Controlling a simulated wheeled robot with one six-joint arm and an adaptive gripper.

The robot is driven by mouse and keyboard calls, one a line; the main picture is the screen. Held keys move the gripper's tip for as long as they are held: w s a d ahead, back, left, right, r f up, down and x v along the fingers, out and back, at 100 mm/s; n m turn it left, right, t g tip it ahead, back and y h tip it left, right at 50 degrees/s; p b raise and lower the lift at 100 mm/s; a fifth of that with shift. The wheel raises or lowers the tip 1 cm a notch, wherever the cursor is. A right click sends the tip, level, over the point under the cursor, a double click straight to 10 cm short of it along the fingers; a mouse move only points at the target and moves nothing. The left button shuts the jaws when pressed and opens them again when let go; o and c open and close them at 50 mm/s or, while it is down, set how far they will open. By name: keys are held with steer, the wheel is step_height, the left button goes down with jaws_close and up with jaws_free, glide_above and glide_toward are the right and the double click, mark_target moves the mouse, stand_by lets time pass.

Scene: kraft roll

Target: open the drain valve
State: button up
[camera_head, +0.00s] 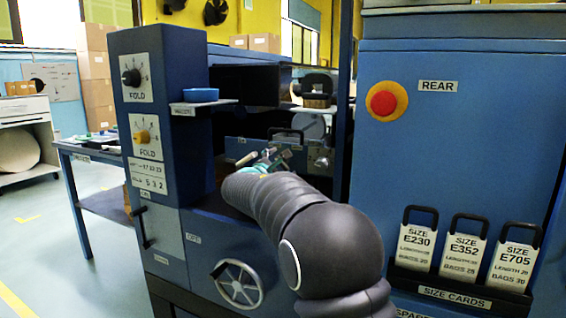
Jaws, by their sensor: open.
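No label that I can read says drain valve, so I cannot tell for sure which part it is. A silver spoked handwheel (240,284) with a dark grip sits low on the blue machine front, left of my arm. A small metallic fitting (322,160) shows in the recess, right of my gripper. My gripper (262,158) is at the far end of my dark grey arm, inside the machine's recess. It is small in the view and partly hidden by my arm. It looks empty, with its jaws open.
A blue panel (173,150) with a black knob and a yellow knob stands left. A shelf holds a blue dish (200,95). A red button (383,102) and a size card rack (457,292) are on the right cabinet. Floor is clear at far left.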

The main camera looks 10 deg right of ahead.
steer(key=shift+w+d, duration=0.4)
steer(key=shift+w, duration=0.15)
steer(key=c, duration=1.2)
steer(key=shift+o, duration=0.2)
